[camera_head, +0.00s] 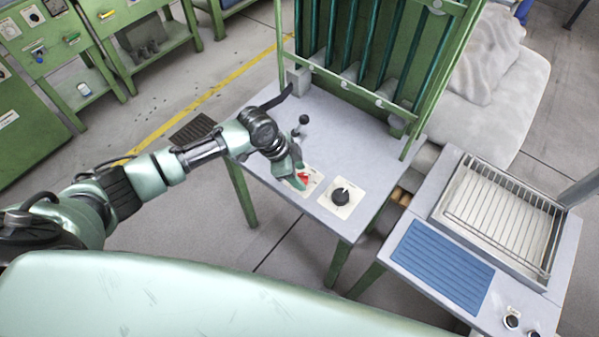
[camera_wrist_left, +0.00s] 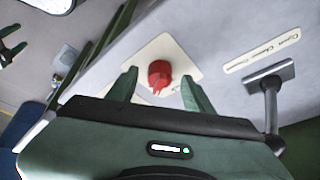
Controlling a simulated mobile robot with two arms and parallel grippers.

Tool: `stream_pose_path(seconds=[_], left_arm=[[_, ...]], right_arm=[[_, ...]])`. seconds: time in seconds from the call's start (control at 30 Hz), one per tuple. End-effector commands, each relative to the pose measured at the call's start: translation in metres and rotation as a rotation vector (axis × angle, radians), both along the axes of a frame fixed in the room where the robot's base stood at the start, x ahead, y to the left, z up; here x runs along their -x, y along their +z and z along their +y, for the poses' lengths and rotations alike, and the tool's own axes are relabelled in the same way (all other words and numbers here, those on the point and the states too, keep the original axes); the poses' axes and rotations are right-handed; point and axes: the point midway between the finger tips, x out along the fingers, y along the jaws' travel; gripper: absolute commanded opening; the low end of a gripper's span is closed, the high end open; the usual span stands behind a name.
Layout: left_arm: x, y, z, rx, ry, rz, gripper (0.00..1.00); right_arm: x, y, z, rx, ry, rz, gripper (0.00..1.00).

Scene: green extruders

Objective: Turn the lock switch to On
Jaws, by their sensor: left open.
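The red lock switch (camera_head: 303,178) sits on a white plate on the grey machine table, partly hidden by my left gripper in the head view. It also shows in the left wrist view (camera_wrist_left: 160,75), between and just beyond the fingers. My left gripper (camera_head: 297,181) is open, with one finger on each side of the red knob. I cannot tell whether the fingers touch it. The label on the plate is too small to read. My right gripper is not in view.
A black dial (camera_head: 341,196) on a white plate lies right of the red switch. A lever with a dark knob (camera_head: 304,119) stands behind my gripper; its bar shows in the wrist view (camera_wrist_left: 270,95). A green frame (camera_head: 375,50) rises at the table's back.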

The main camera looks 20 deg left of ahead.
Motion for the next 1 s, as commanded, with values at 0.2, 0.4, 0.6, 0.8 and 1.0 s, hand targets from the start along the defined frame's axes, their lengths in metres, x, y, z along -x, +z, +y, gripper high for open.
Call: stream_pose_path(seconds=[0.2, 0.4, 0.6, 0.8, 1.0], left_arm=[[-0.001, -0.005, -0.002, 0.0, -0.001, 0.0, 0.51], [-0.001, -0.005, -0.002, 0.0, -0.001, 0.0, 0.29], [-0.001, -0.005, -0.002, 0.0, -0.001, 0.0, 0.0], [-0.001, -0.003, -0.002, 0.001, 0.02, -0.001, 0.0], [0.001, 0.0, -0.003, 0.0, 0.106, 0.0, 0.0]], right_arm=[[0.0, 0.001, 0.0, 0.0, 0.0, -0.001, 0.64], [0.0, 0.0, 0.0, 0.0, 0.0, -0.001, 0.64], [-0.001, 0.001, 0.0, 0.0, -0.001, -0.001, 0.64], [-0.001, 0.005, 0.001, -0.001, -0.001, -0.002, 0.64], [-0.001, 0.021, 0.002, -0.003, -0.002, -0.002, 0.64]])
